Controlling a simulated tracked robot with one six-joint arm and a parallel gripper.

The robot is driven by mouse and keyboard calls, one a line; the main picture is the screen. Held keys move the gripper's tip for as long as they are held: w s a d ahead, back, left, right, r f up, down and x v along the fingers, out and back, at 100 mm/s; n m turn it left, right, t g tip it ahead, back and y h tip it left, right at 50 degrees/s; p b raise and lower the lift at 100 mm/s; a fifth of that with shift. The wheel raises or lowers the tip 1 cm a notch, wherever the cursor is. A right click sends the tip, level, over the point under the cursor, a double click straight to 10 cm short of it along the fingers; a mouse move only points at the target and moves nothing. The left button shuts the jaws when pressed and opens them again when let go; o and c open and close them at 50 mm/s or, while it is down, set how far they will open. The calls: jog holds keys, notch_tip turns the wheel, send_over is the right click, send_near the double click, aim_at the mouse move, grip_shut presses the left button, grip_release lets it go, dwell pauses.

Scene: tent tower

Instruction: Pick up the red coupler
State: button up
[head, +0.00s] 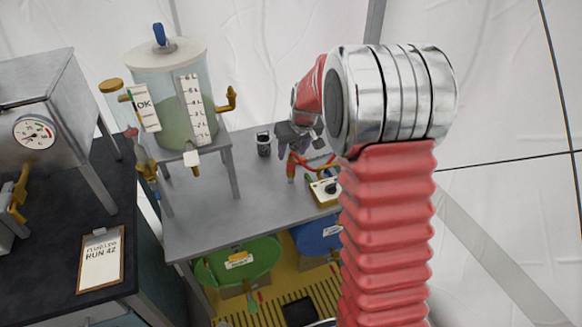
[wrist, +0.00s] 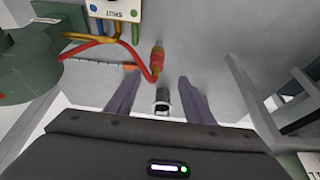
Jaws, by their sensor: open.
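The red coupler (wrist: 157,62) shows in the wrist view as a small red and yellow fitting beside a looped red hose. In the head view the coupler (head: 291,170) is on the grey table, just below my gripper. My gripper (head: 299,146) is over the table with its jaws apart. In the wrist view the two fingers of my gripper (wrist: 158,80) are spread and hold nothing. The coupler is beyond the fingertips, roughly in line with the gap between them.
A small dark-and-white cylinder (head: 263,143) stands on the grey table (head: 225,215), left of my gripper. A box with a dial (head: 326,190) sits to the right. A tank with green liquid (head: 180,110) stands on a raised stand to the left. The table's front left is clear.

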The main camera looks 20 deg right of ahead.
aim_at(292, 161)
jog(key=shift+x, duration=2.45)
jog(key=shift+d+x, duration=0.2)
jog(key=shift+x, duration=1.1)
jog(key=shift+d+x, duration=0.2)
jog(key=shift+x, duration=1.1)
jog(key=c, duration=1.1)
